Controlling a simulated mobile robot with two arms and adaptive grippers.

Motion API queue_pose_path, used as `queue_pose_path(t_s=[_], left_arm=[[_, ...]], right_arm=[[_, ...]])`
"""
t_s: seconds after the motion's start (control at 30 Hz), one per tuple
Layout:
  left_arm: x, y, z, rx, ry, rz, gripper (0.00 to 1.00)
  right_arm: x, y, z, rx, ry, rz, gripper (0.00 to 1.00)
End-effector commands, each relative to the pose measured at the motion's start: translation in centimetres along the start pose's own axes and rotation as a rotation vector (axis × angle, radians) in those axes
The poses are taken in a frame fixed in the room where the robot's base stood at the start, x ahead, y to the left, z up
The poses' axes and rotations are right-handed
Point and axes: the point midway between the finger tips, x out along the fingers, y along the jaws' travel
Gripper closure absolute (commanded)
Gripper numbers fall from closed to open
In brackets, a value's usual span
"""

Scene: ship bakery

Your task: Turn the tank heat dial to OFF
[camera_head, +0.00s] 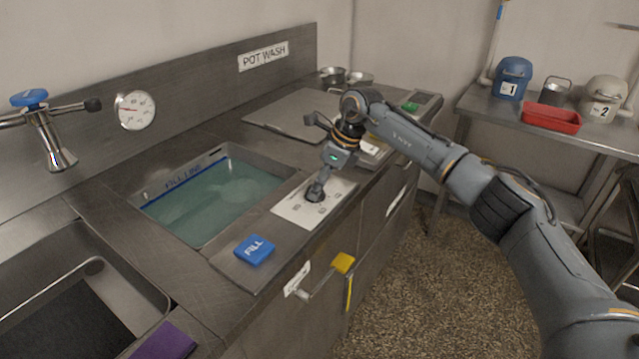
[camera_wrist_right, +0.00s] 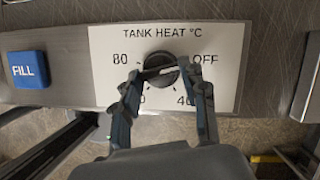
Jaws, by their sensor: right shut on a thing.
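The tank heat dial (camera_wrist_right: 160,62) is a round dark knob on a white plate (camera_wrist_right: 105,45) marked TANK HEAT °C. OFF is printed to its right, 80 to its left and 40 at lower right; a lower-left mark is partly hidden by a finger. My right gripper (camera_wrist_right: 161,72) is shut on the dial, one finger on each side. The knob's grip bar lies nearly level, but I cannot tell which end points. In the head view the right gripper (camera_head: 316,190) reaches down onto the plate (camera_head: 292,212). My left gripper is not in view.
The water-filled tank (camera_head: 215,195) is left of the plate. A blue FILL button (camera_head: 255,250) and a yellow-ended lever (camera_head: 343,263) are nearby. An empty-looking sink (camera_head: 75,265) is at lower left. A side table at right holds bins and a red tray (camera_head: 551,118).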

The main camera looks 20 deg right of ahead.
Motion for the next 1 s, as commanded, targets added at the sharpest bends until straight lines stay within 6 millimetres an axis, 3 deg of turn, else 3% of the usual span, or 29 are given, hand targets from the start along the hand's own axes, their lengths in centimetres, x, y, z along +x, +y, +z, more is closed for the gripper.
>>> queue_pose_path(t_s=[0.17,0.2,0.3,0.67,0.77,1.0], left_arm=[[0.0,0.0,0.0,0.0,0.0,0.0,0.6],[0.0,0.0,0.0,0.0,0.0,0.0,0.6],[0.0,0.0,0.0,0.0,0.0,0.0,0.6],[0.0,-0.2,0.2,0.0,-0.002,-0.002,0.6],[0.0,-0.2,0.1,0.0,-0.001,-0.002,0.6],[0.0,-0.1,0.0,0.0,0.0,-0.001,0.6]], right_arm=[[0.0,0.0,0.0,-0.003,0.001,-0.002,0.88],[0.0,0.0,0.0,-0.003,0.001,-0.002,0.51],[0.0,0.0,0.0,-0.002,0.001,-0.001,0.34],[-0.4,0.0,0.0,0.0,-0.001,-0.002,0.34],[-1.5,-0.1,0.0,-0.001,-0.001,-0.003,0.34],[-6.5,-0.1,0.0,-0.001,-0.001,-0.005,0.34]])
